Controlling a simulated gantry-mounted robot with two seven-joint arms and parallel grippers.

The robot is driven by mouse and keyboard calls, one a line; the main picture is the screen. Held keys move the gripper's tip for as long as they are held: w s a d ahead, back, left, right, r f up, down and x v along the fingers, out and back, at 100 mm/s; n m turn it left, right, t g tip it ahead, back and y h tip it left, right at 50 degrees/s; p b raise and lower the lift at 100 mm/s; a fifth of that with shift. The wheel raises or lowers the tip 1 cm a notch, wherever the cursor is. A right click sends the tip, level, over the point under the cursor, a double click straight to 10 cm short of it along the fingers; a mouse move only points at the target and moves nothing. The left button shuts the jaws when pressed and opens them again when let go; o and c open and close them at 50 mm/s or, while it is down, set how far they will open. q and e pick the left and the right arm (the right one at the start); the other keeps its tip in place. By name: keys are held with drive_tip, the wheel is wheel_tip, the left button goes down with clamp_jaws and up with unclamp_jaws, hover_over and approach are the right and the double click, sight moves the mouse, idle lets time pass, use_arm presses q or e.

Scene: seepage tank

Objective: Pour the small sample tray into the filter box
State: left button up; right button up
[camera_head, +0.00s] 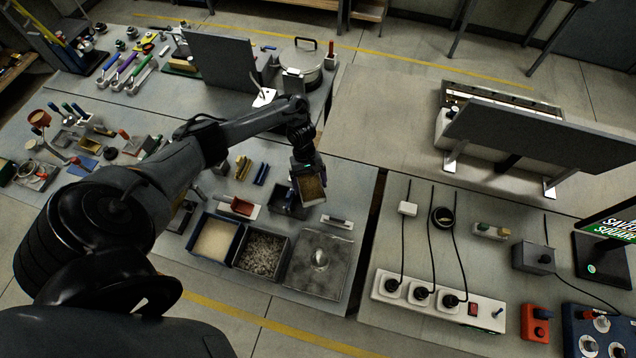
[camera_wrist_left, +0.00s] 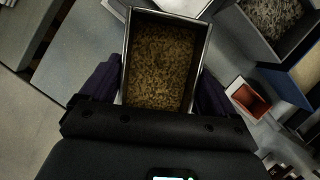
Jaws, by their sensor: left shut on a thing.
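My left gripper (camera_head: 304,170) is shut on the small sample tray (camera_head: 311,188), a metal-rimmed tray with brown grains in it. It is held above the bench, near its right edge. In the left wrist view the tray (camera_wrist_left: 160,62) sits between the two dark fingers and the grains lie spread across its floor. I cannot tell which is the filter box. My right gripper is out of view.
A small dark box (camera_head: 287,204), a red scoop-like tray (camera_head: 241,207) and a white block (camera_head: 337,221) lie close to the held tray. A lidded pot (camera_head: 302,66) and an upright grey panel (camera_head: 218,60) stand farther back. A power strip (camera_head: 437,300) lies on the right bench.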

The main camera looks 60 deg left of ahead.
sight(305, 188)
use_arm(q)
drive_tip(key=shift+s+a+f+t+b, duration=0.1)
drive_tip(key=shift+s+f+t+b, duration=0.05)
drive_tip(key=shift+f+t+b, duration=0.2)
drive_tip(key=shift+s+f+t+h, duration=0.1)
drive_tip(key=shift+s+t+h, duration=0.05)
drive_tip(key=shift+t+h, duration=0.35)
drive_tip(key=shift+s+a+f+m+t+b, duration=0.1)
drive_tip(key=shift+f+m+t+b, duration=0.2)
drive_tip(key=shift+t+b, duration=0.2)
drive_tip(key=shift+s+f+t+h+b, duration=0.1)
drive_tip(key=shift+f+t+h+b, duration=0.4)
drive_tip(key=shift+t+b, duration=0.5)
drive_tip(key=shift+s+a+f+m+t+h+p, duration=0.15)
drive_tip(key=shift+s+m+t+h+p, duration=0.15)
drive_tip(key=shift+t, duration=0.3)
drive_tip(key=shift+s+f+m+t+h+p, duration=0.1)
drive_tip(key=shift+f+m+t+h+p, duration=0.1)
drive_tip(key=shift+t+p, duration=0.25)
drive_tip(key=shift+s+a+f+m+t+h+b, duration=0.15)
drive_tip(key=shift+f+t+h+b, duration=0.15)
drive_tip(key=shift+t+b, duration=0.2)
drive_tip(key=shift+d+f+m+t+h+b, duration=0.15)
drive_tip(key=shift+f+t+h+b, duration=0.15)
drive_tip(key=shift+t, duration=0.3)
drive_tip(key=shift+s+a+f+t+h+b, duration=0.15)
drive_tip(key=shift+t+h+b, duration=0.15)
drive_tip(key=shift+t+b, duration=0.35)
drive_tip(key=shift+m, duration=0.3)
